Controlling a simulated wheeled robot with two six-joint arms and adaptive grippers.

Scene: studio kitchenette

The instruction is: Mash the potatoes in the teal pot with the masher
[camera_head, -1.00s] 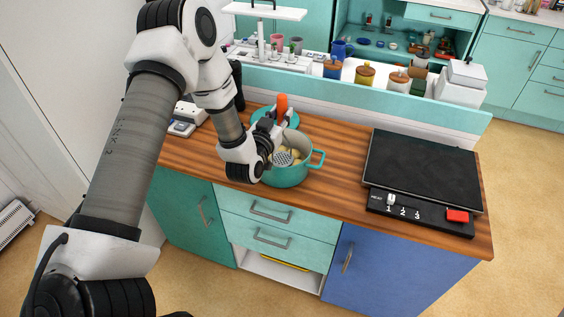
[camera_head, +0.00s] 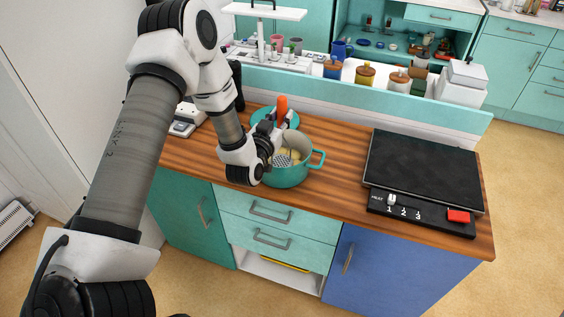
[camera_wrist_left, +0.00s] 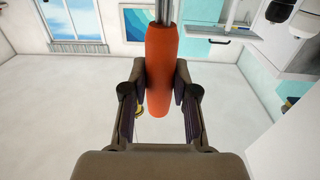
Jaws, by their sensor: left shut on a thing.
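The teal pot (camera_head: 287,175) stands on the wooden counter with yellowish potatoes (camera_head: 294,154) inside. The masher has an orange handle (camera_head: 282,107) and a perforated metal head (camera_head: 281,161). The head is at the pot's opening, among or just over the potatoes; I cannot tell whether it touches them. My left gripper (camera_head: 273,133) is shut on the masher, which stands roughly upright. In the left wrist view the orange handle (camera_wrist_left: 161,60) sits between the two fingers (camera_wrist_left: 160,88). My right gripper is not in view.
A teal lid (camera_head: 262,114) lies behind the pot. A black hob (camera_head: 424,168) with a control strip and red switch (camera_head: 458,216) is to the right. Jars (camera_head: 364,76) line the ledge behind. The counter between pot and hob is clear.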

